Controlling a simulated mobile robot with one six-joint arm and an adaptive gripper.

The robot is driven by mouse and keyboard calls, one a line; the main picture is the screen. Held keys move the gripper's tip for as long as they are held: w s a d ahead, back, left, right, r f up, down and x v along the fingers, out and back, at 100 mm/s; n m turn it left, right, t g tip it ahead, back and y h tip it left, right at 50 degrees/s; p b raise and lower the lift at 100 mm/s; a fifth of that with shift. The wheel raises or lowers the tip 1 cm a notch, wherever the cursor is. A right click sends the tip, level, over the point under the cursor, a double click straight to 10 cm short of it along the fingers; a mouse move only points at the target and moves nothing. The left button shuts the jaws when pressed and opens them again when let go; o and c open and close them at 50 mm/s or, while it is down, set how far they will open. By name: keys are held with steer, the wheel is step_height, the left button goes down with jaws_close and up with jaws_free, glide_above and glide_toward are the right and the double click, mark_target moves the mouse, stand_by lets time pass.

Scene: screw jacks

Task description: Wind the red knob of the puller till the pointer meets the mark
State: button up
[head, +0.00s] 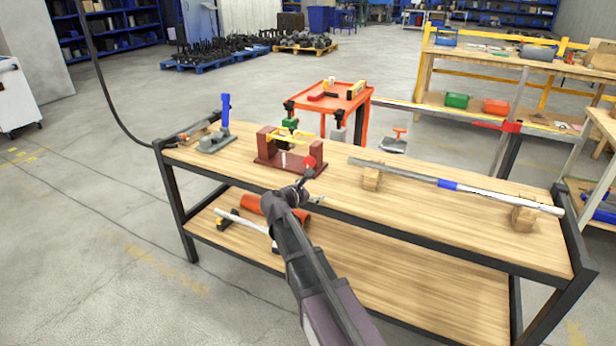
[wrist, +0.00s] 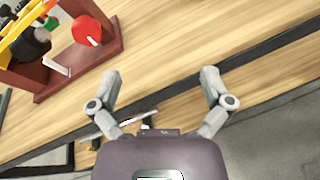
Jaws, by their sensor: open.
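The puller (head: 270,157) is a dark red frame with two end plates and a yellow part on top, standing on the wooden bench. Its red knob (head: 309,162) is on its right side. In the wrist view the red knob (wrist: 87,31) shows at upper left, with a dark cylinder and a small white piece beside it. I cannot make out which parts are the pointer and the mark. My gripper (head: 303,184) is just in front of the knob, near the bench's front edge. In the wrist view my gripper (wrist: 162,80) has its fingers wide apart, empty, and the knob lies outside them.
A grey clamp with a blue handle (head: 225,110) stands left of the puller. A long pipe with a blue band (head: 447,185) rests on wooden blocks to the right. An orange cart (head: 350,102) stands behind the bench. Bare bench top lies between puller and pipe.

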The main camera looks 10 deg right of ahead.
mark_target(308, 164)
steer(key=w+a+n+t+b, duration=0.4)
steer(key=w+a+n, duration=0.1)
steer(key=a+n, duration=0.2)
steer(key=shift+w+f+n, duration=0.3)
steer(key=shift+w+n, duration=0.1)
steer(key=shift+n, duration=0.1)
steer(key=x, duration=1.4)
steer(key=shift+a+r, duration=0.1)
steer(key=shift+r, duration=0.05)
steer(key=c, duration=1.1)
